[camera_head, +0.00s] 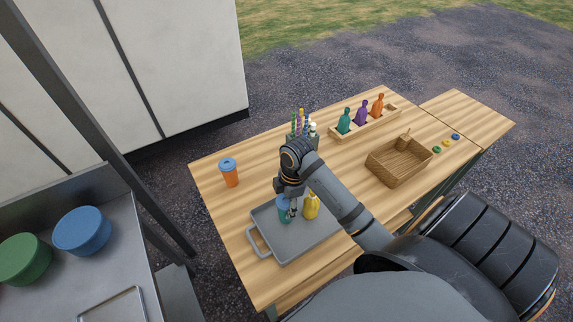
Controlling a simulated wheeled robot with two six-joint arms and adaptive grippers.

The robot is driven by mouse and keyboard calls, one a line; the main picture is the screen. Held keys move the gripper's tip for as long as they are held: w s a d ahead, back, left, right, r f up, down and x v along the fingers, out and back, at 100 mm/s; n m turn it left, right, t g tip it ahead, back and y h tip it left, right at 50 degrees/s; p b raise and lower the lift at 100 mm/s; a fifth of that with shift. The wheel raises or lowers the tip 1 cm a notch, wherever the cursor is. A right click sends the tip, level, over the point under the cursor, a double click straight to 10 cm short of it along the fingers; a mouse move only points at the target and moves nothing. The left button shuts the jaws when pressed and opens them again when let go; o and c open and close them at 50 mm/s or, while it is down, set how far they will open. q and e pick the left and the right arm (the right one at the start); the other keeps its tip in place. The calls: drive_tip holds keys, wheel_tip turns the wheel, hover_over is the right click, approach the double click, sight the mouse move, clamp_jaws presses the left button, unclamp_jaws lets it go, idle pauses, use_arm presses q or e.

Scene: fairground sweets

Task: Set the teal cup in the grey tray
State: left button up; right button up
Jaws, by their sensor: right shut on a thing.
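The teal cup (284,212) is at the far left part of the grey tray (290,248), over its floor. My right gripper (291,204) reaches down from above and is shut on the teal cup. The cup looks upright. I cannot tell whether its base touches the tray floor. My gripper and wrist hide part of the cup and the tray's far edge. My left gripper is not in view.
A yellow bottle (311,207) stands close to the cup's right. An orange cup with a blue lid (229,173) stands to the left. A wicker basket (398,167), a wooden rack of bottles (340,133) and a holder of striped sticks (301,128) stand farther back.

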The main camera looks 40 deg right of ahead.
drive_tip(key=o, duration=1.3)
drive_tip(key=shift+f, duration=0.15)
drive_tip(key=shift+r, duration=0.5)
drive_tip(key=r+p, duration=0.1)
drive_tip(key=r, duration=0.2)
drive_tip(key=d+r+p, duration=0.1)
drive_tip(key=r+p, duration=0.1)
drive_tip(key=r, duration=0.2)
drive_tip(key=r+p, duration=0.1)
drive_tip(key=r, duration=0.3)
drive_tip(key=shift+s+d+r+p, duration=0.15)
drive_tip(key=shift+s+d+p, duration=0.1)
drive_tip(key=shift+p, duration=0.1)
drive_tip(key=shift+w, duration=0.1)
